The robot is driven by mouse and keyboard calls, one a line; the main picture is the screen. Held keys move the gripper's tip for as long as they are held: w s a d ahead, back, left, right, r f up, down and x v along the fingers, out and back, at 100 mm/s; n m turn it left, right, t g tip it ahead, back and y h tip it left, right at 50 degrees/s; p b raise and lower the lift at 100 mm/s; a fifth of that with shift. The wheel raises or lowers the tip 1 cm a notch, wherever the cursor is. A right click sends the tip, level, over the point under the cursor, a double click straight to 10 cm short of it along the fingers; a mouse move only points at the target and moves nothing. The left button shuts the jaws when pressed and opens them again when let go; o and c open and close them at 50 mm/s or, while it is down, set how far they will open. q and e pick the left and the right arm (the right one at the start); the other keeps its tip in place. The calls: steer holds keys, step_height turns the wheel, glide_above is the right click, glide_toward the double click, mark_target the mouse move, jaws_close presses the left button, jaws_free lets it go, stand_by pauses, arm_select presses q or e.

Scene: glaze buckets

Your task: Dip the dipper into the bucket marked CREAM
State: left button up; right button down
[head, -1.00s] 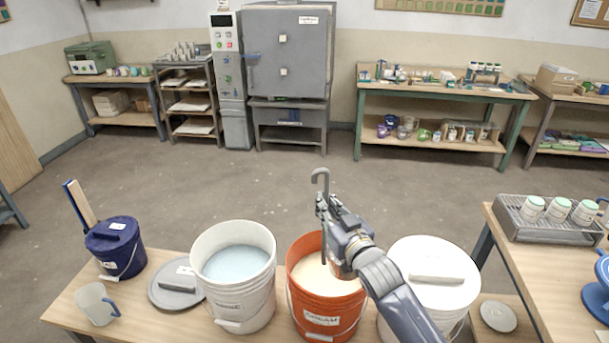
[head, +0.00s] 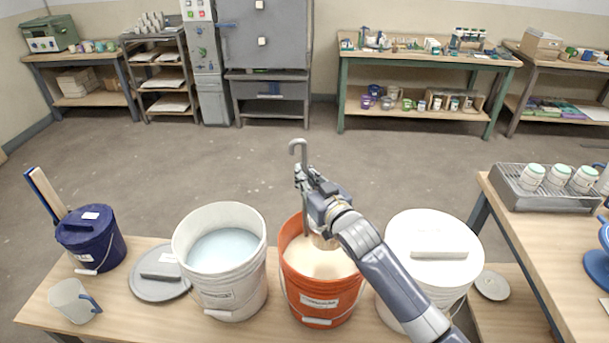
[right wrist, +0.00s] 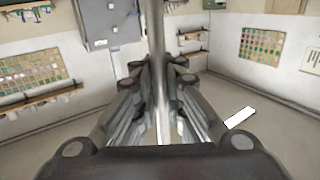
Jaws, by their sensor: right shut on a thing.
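The orange bucket (head: 322,301) stands on the bench with pale cream liquid inside; its front label is blurred now but looked like CREAM a second ago. My right gripper (head: 306,183) is above its left back rim, shut on the grey dipper (head: 298,151). The dipper is upright, its hooked end above the fingers and its shaft running down over the bucket mouth. In the right wrist view the dipper shaft (right wrist: 157,55) stands between the fingers (right wrist: 158,100). My left gripper is not in view.
A white bucket (head: 228,293) of pale blue liquid stands left of the orange one, a lidded white bucket (head: 433,252) right. A grey lid (head: 158,290), a blue lidded bucket (head: 92,240) and a jug (head: 70,302) are further left. A rack (head: 548,203) of jars sits right.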

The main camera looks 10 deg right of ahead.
arm_select(q)
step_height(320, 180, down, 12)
steer(key=b, duration=1.1)
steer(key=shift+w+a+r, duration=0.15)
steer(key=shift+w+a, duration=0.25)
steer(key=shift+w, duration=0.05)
arm_select(e)
steer(key=w+f+g, duration=0.1)
steer(key=w+f, duration=0.2)
steer(key=f, duration=1.7)
steer(key=shift+w+g, duration=0.2)
steer(key=shift+g, duration=0.2)
steer(key=shift+r, duration=0.2)
stand_by(0.8)
